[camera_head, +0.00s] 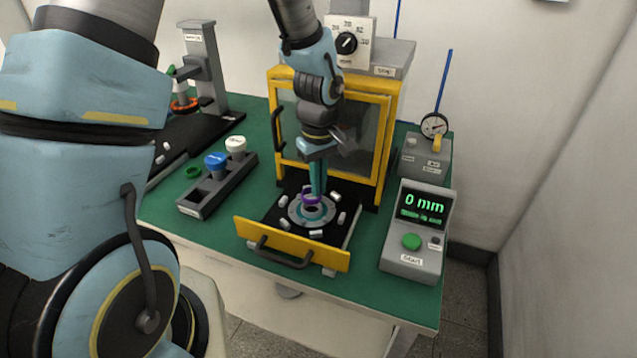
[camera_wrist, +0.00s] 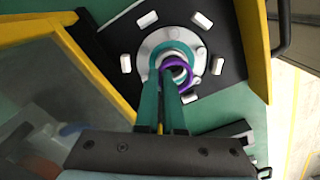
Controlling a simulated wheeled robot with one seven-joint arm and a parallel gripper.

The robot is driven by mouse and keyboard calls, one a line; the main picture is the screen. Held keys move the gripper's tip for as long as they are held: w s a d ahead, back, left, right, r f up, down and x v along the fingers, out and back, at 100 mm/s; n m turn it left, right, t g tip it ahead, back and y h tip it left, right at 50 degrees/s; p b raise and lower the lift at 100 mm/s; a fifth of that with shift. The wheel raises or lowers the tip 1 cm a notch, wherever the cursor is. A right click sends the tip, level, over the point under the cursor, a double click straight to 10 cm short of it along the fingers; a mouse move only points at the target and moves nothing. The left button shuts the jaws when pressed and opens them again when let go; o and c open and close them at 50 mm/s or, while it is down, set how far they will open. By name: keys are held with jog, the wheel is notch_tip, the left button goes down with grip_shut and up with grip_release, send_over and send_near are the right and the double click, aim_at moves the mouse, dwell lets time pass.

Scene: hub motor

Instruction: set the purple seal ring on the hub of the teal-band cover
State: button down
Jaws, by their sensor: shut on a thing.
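The teal-band cover (camera_head: 297,217) is a round silver flange with a teal ring on it, lying flat on the dark plate of the pulled-out drawer. It also shows in the wrist view (camera_wrist: 152,43). My gripper (camera_head: 316,192) points down over the cover and is shut on the purple seal ring (camera_head: 306,201). In the wrist view the purple ring (camera_wrist: 190,70) is at the fingertips, over the cover and off its middle toward the lower right. The fingers hide part of the hub. I cannot tell whether the ring touches the hub.
Several pale blocks surround the cover. The yellow drawer front (camera_head: 290,246) with its dark handle faces the near side, and the yellow-framed cabinet (camera_head: 384,130) stands behind. A rack (camera_head: 217,190) with blue and white caps is left; a control box (camera_head: 412,240) reading 0 mm is right.

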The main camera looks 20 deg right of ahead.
jog(key=shift+f, duration=0.35)
jog(key=shift+f, duration=0.1)
jog(key=shift+f+b, duration=0.4)
jog(key=shift+b, duration=0.15)
jog(key=shift+f, duration=0.25)
jog(key=c, duration=1)
grip_release()
jog(key=shift+o, duration=0.2)
jog(key=shift+r, duration=0.1)
